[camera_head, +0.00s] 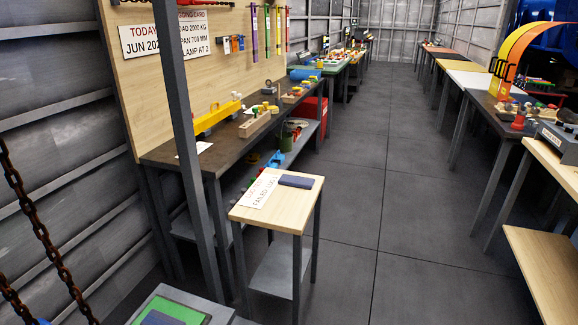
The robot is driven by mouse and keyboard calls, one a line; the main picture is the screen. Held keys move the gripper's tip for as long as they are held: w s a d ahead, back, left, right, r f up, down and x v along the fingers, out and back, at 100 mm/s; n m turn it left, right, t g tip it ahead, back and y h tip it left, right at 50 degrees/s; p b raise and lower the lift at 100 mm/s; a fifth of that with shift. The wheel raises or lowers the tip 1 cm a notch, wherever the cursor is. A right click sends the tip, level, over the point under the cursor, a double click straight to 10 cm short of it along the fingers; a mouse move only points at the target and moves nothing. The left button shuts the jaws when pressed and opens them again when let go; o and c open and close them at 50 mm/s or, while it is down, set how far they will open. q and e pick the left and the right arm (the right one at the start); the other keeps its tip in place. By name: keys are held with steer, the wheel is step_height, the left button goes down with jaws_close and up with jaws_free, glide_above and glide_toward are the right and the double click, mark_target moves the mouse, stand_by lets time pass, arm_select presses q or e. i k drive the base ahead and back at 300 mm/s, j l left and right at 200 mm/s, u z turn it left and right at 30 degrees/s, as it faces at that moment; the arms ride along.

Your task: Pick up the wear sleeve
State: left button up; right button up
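I cannot tell for sure which thing is the wear sleeve. A flat dark blue piece (297,181) lies on the small wooden-topped stand (290,213), beside a white card with red and black print (259,190). Several coloured straps (267,30) hang on the wooden back panel above the long bench, with small orange and blue pieces (233,44) to their left. Neither of my grippers is in view.
The long dark bench (165,152) at left holds a yellow bar (217,117) and small parts. A grey post (185,110) stands before it. Rusty chains (38,215) hang at far left. A green-topped stand (198,310) is at the bottom. The middle floor (400,210) is clear.

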mark_target(285, 179)
steer(key=i+l+z, duration=0.45)
steer(key=i+l, duration=0.15)
steer(key=i+l+z, duration=0.15)
steer(key=i, duration=0.4)
steer(key=i+l+z, duration=0.2)
steer(key=i+l, duration=0.15)
steer(key=i+l+z, duration=0.15)
steer(key=i, duration=0.4)
steer(key=i+u, duration=0.45)
steer(key=i+l+u, duration=0.25)
steer(key=i+u, duration=0.2)
steer(key=i+l+u, duration=0.45)
steer(key=i+j, duration=0.05)
steer(key=j, duration=0.05)
